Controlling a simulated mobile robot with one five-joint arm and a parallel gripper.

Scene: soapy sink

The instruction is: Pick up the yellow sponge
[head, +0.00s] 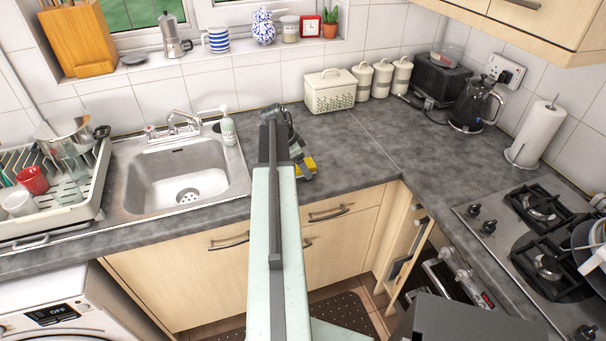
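The yellow sponge (309,163) lies on the dark grey worktop, to the right of the sink. It is partly hidden behind my gripper, so only part of its yellow surface shows. My gripper (301,168) points down from the end of my pale green arm and is at the left side of the sponge in the picture. The fingers are small and dark here, so I cannot tell whether they are open or shut, or whether they touch the sponge.
The steel sink (186,172) is left of my arm, with a soap bottle (228,130) at its right corner. A cream bread bin (330,92) stands behind, against the tiles. The worktop (352,150) right of the sponge is clear. The hob (510,222) is at the right.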

